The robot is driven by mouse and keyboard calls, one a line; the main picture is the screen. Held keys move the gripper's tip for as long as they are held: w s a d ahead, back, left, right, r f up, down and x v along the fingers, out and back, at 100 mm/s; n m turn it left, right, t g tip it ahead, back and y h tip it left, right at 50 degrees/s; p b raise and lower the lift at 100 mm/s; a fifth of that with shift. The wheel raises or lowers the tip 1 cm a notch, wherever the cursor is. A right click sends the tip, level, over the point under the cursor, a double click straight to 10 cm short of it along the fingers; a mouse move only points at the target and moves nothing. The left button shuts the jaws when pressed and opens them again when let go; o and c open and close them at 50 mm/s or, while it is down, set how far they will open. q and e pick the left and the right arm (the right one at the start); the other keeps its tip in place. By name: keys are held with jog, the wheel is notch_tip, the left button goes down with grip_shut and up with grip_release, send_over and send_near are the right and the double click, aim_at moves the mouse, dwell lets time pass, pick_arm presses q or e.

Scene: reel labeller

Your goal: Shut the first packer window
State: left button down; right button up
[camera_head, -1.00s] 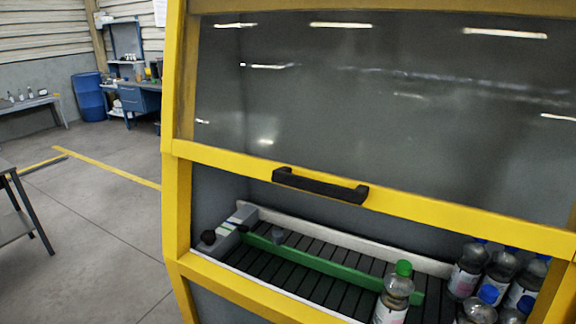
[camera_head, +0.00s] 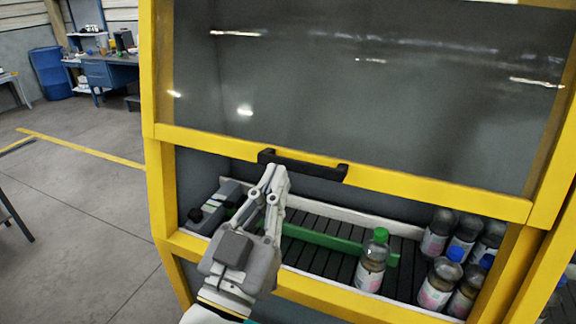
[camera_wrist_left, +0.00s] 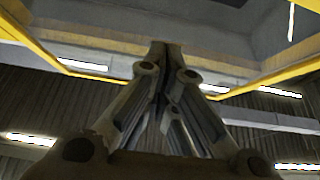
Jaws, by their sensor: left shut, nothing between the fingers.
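The packer window (camera_head: 370,85) is a large glazed pane in a yellow frame. Its lower rail (camera_head: 420,196) stands above an open gap that shows the conveyor inside. A black bar handle (camera_head: 318,167) is fixed on that rail. My left gripper (camera_head: 276,172) is shut and empty, its tips at the left part of the handle; I cannot tell whether they touch it. In the left wrist view the shut fingers (camera_wrist_left: 162,50) point up toward a yellow-edged frame. My right gripper is not in view.
Inside the gap, a green-capped bottle (camera_head: 371,262) stands on the slatted conveyor (camera_head: 335,262) beside a green guide rail (camera_head: 330,241). Several more bottles (camera_head: 438,284) stand at the right. Open floor (camera_head: 85,215) lies to the left.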

pick_arm(q)
jog(key=w, duration=0.1)
notch_tip(320, 180, up, 4)
jog(key=p, duration=0.2)
send_over(297, 160)
jog(key=s, duration=0.3)
notch_tip(297, 160, down, 4)
jog(key=shift+d+f, duration=0.1)
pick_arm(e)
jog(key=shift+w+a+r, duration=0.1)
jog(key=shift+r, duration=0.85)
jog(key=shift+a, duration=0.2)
